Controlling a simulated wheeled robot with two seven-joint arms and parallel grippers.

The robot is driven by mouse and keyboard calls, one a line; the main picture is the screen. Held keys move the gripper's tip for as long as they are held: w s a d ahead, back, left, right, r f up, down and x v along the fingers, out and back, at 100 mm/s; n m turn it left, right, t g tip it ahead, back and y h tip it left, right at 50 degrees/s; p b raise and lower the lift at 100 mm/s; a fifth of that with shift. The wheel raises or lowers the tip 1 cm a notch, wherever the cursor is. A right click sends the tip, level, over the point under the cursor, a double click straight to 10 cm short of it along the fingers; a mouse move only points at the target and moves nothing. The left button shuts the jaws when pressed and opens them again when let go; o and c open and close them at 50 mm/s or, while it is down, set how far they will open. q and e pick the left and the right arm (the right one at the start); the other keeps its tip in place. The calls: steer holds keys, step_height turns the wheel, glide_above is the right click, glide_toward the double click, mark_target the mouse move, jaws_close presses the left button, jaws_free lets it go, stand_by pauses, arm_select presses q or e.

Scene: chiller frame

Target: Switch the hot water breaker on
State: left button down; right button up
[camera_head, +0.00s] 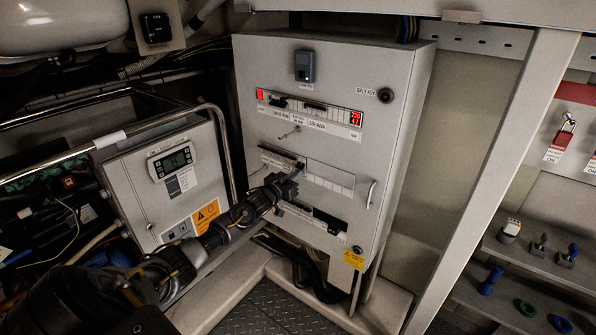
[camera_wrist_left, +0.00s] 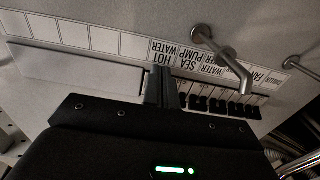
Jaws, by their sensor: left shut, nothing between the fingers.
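The breaker panel is a white cabinet (camera_head: 330,100) with rows of switches, in the middle of the head view. My left gripper (camera_head: 297,172) is at its middle breaker row, fingers shut with nothing between them. In the left wrist view the fingertips (camera_wrist_left: 162,72) are at the row, just by the upside-down HOT WATER label (camera_wrist_left: 161,52). The hot water breaker itself is hidden behind the fingers; I cannot tell its position or whether they touch it. Several black breaker levers (camera_wrist_left: 215,104) show beside the fingers, near the SEA WATER PUMP label (camera_wrist_left: 188,62). My right gripper is not in view.
A metal handle (camera_wrist_left: 225,60) sticks out close to the fingers in the left wrist view. A grey box with a small display (camera_head: 174,160) and a metal rail (camera_head: 150,128) stand left of the cabinet. A slanted white post (camera_head: 490,185) is at right.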

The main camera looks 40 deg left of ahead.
arm_select(q)
steer(key=shift+r, duration=0.25)
steer(key=shift+r+p, duration=1)
steer(key=shift+p, duration=0.05)
steer(key=s+p, duration=0.4)
steer(key=s, duration=0.2)
steer(key=shift+f, duration=0.45)
steer(key=shift+d, duration=0.1)
